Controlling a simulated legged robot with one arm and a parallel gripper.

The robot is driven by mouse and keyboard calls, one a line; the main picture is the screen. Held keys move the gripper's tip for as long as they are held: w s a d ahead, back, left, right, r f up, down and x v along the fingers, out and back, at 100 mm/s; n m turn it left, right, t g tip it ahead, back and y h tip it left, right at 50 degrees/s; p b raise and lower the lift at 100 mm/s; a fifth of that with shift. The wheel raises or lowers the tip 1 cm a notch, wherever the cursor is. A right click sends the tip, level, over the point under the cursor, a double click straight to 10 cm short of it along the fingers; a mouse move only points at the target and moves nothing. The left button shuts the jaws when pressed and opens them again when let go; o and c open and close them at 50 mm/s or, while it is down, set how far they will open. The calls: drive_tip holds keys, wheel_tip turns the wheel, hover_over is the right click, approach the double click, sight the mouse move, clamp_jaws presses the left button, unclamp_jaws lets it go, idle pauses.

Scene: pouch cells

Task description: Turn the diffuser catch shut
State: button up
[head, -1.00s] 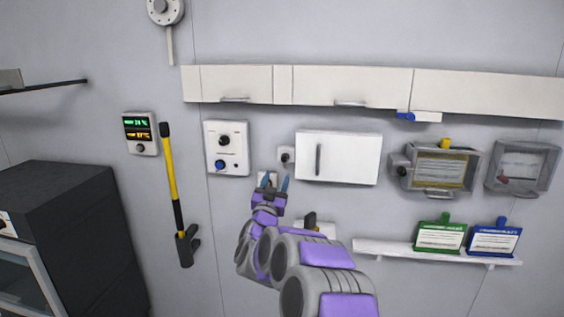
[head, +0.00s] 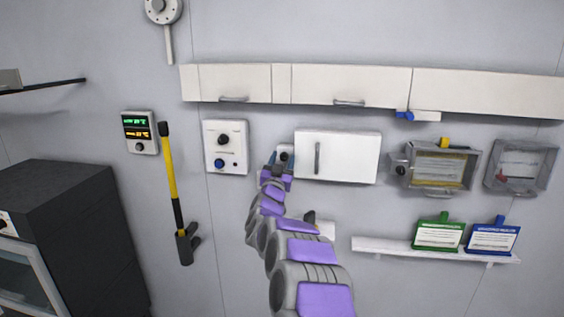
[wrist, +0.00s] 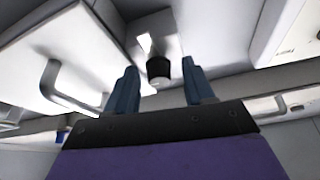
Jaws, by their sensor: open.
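A dark round knob on a small pale wall plate, which I take as the catch, sits just left of a white box door (head: 350,157) with a vertical handle. In the wrist view the knob (wrist: 159,70) shows between the two blue fingertips, with a gap on each side. A white pointed shape shows on the plate beside it. My gripper (head: 281,160) is open in front of the plate, and it also spans the knob in the wrist view (wrist: 161,80). I cannot tell how deep the fingers reach around the knob.
A white control panel (head: 226,136) with a black and a blue knob is left of the gripper. Wall cabinets (head: 350,85) run above. A yellow-handled tool (head: 171,180) hangs left. A shelf (head: 385,247) holds green and blue signs. Grey clear-front boxes (head: 442,166) are on the right.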

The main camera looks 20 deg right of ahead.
clamp_jaws()
idle(0.4)
